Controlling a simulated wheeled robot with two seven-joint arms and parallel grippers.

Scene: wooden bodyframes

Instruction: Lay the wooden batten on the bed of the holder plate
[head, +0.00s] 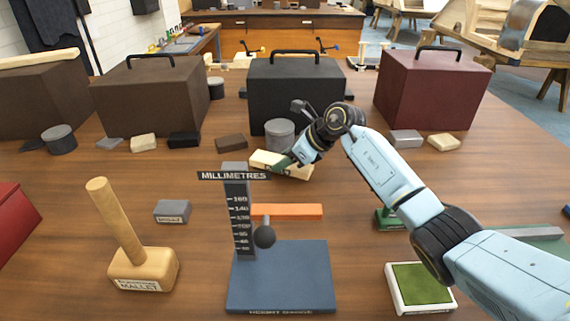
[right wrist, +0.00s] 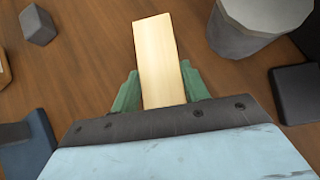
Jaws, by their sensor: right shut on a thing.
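The wooden batten (head: 266,160) is a pale, short, flat piece of wood. My right gripper (head: 287,164) is shut on it, behind the height gauge in the head view. In the right wrist view the batten (right wrist: 157,50) sticks out ahead between the two green fingers of the right gripper (right wrist: 161,88). A white-rimmed plate (head: 396,296) with a green bed, which looks like the holder plate, lies at the front right, well apart from the batten and partly below my right arm. My left gripper is not in view.
A mallet (head: 143,268) and a grey block (head: 172,211) are at left. A grey cylinder (head: 280,134), small blocks and large boxes (head: 295,92) line the back.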

